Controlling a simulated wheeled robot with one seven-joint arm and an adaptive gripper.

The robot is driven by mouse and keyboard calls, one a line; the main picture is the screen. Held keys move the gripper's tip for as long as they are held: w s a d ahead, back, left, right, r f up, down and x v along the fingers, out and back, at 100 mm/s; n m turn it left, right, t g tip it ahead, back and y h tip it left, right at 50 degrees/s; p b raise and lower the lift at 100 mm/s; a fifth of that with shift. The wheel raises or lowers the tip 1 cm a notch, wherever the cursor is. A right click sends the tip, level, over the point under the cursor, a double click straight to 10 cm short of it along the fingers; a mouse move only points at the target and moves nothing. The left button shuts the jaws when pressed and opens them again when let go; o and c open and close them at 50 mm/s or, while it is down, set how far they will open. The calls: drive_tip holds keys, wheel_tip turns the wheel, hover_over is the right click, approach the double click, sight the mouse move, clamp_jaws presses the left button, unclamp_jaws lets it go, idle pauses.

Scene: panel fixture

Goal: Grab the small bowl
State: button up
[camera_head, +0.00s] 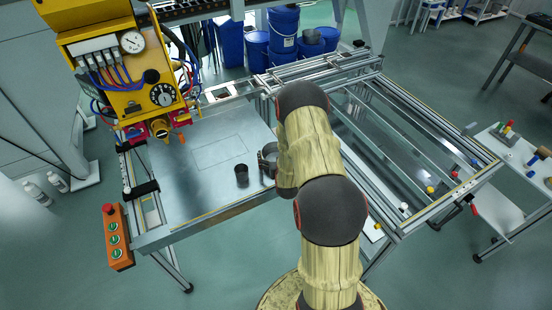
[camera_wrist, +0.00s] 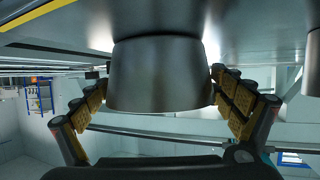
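A grey metal bowl (camera_wrist: 160,75), wider at its rim, stands on the shiny metal panel between the two fingers of my gripper (camera_wrist: 160,85). The wrist view shows it upside down, with the panel at the top. My fingers, with yellowish pads, are spread on both sides of the bowl, close to its walls; I cannot tell whether they touch it. In the head view the bowl (camera_head: 268,158) is partly hidden by my arm. A smaller dark cup (camera_head: 242,174) stands to its left, apart from it. A second metal vessel (camera_wrist: 313,62) is cut off at the right edge of the wrist view.
The metal panel (camera_head: 190,190) is otherwise clear, with a thin marked rectangle. A yellow control unit (camera_head: 120,65) with gauges and hoses hangs at the left. An orange button box (camera_head: 116,236) sits at the panel's left corner. An open rail frame (camera_head: 400,140) lies right of my arm.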

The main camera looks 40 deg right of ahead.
drive_tip(key=c, duration=1)
drive_tip(key=shift+r, duration=0.1)
